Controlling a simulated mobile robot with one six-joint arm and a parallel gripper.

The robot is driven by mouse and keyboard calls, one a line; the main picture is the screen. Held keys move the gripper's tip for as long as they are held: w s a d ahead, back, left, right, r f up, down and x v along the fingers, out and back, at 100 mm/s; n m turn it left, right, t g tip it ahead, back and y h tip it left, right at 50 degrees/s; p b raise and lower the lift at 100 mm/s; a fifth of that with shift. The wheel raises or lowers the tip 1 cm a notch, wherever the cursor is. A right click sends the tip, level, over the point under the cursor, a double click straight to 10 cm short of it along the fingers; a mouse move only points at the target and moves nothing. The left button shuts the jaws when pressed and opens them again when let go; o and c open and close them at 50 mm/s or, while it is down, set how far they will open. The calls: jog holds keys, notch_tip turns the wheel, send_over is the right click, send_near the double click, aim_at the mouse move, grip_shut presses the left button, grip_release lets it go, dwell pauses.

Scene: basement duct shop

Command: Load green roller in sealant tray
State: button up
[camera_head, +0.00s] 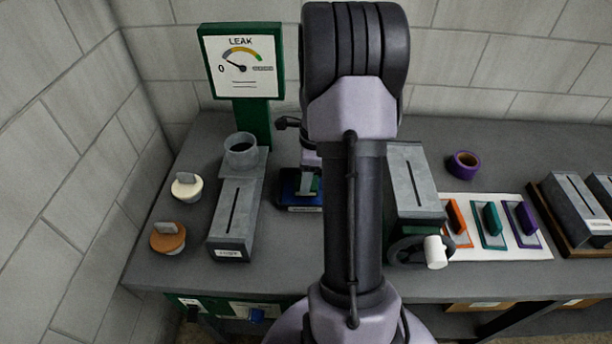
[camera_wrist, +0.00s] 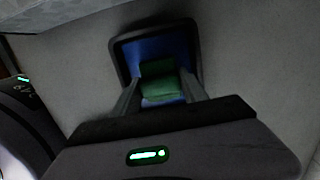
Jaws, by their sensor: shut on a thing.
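My gripper (camera_head: 311,183) reaches down at the middle of the bench, partly hidden behind my arm. In the wrist view its fingers (camera_wrist: 161,88) are closed on the green roller (camera_wrist: 159,70). The roller is directly over the blue inside of the dark-rimmed sealant tray (camera_wrist: 122,50). The tray also shows in the head view (camera_head: 287,190), with a pale label on its front. I cannot tell whether the roller touches the tray's floor or hangs just above it.
Left of the tray is a grey duct (camera_head: 236,215) with an open collar. Two capped plugs (camera_head: 168,237) stand further left. A green leak gauge (camera_head: 240,65) stands behind. Right of my arm are another duct (camera_head: 412,180), coloured pieces on a white mat (camera_head: 530,248) and a purple tape roll (camera_head: 463,164).

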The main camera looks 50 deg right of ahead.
jog(key=shift+f+b, duration=0.3)
jog(key=shift+f, duration=0.15)
dwell(1.0)
notch_tip(320, 180, up, 7)
jog(key=p, duration=0.5)
jog(key=shift+r+p, duration=0.15)
jog(key=shift+p, duration=0.15)
dwell(0.3)
